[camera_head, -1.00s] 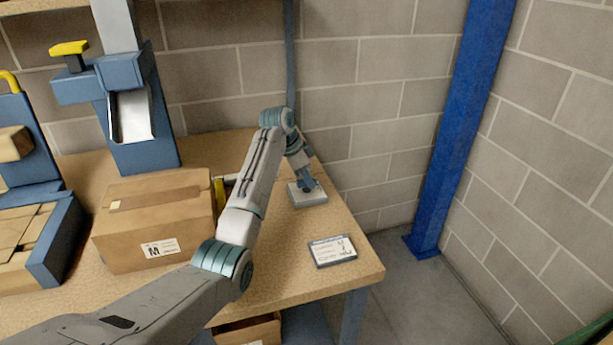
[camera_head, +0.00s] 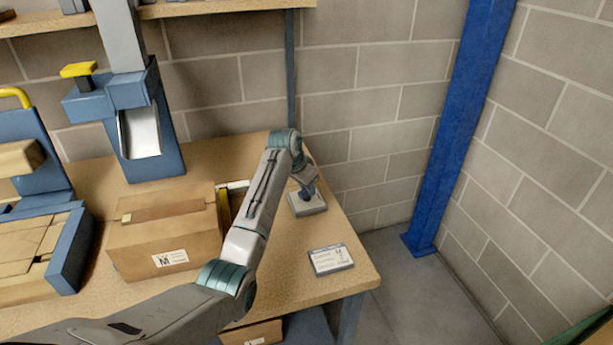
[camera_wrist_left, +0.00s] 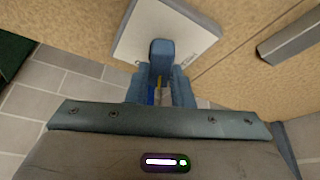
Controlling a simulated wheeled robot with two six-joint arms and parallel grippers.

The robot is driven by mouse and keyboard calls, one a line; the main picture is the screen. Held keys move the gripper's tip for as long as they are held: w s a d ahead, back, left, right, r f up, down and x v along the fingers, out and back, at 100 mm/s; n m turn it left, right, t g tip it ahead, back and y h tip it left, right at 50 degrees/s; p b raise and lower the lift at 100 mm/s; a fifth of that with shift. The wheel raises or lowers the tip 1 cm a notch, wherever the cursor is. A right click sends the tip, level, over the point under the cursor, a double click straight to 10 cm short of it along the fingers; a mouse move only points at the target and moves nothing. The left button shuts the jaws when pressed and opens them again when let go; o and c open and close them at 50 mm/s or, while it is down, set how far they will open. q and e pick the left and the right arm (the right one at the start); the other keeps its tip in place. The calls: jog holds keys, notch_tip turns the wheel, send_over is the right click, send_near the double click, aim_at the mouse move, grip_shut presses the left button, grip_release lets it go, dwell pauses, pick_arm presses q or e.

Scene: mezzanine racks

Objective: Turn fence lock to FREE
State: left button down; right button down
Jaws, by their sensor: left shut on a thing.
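The fence lock has a pale square plate (camera_head: 309,208) on the right side of the wooden bench. In the left wrist view its plate (camera_wrist_left: 128,42) lies flat, and a blue lever or knob (camera_wrist_left: 161,48) stands on it. My left gripper (camera_head: 307,191) reaches down over the plate. Its blue fingers (camera_wrist_left: 161,82) are shut on the lock's knob, with the knob between them. The gripper covers most of the knob in the head view. The lettering on the plate is too small to read. My right gripper is not in view.
A cardboard box (camera_head: 164,246) stands left of my arm on the bench (camera_head: 290,275). A label card (camera_head: 330,260) lies near the front right edge. Blue machines with yellow handles (camera_head: 78,70) stand at the left. A block wall and blue post (camera_head: 445,140) are beyond.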

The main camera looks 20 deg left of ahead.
pick_arm(q)
jog(key=n+p, duration=0.2)
jog(key=n+y+p, duration=0.2)
jog(key=n+p, duration=0.1)
jog(key=shift+r+n+t+p, duration=0.3)
jog(key=shift+n+y+p, duration=0.4)
jog(key=shift+n+p, duration=0.2)
jog(key=shift+n, duration=0.2)
jog(key=n+y+p, duration=0.1)
jog(key=n, duration=0.1)
jog(key=shift+f+n, duration=0.1)
jog(key=shift+n, duration=0.2)
jog(key=shift+n+g+y, duration=0.4)
jog(key=shift+n+y, duration=0.2)
jog(key=shift+n, duration=0.8)
jog(key=c, duration=1.3)
grip_release()
jog(key=shift+f, duration=0.1)
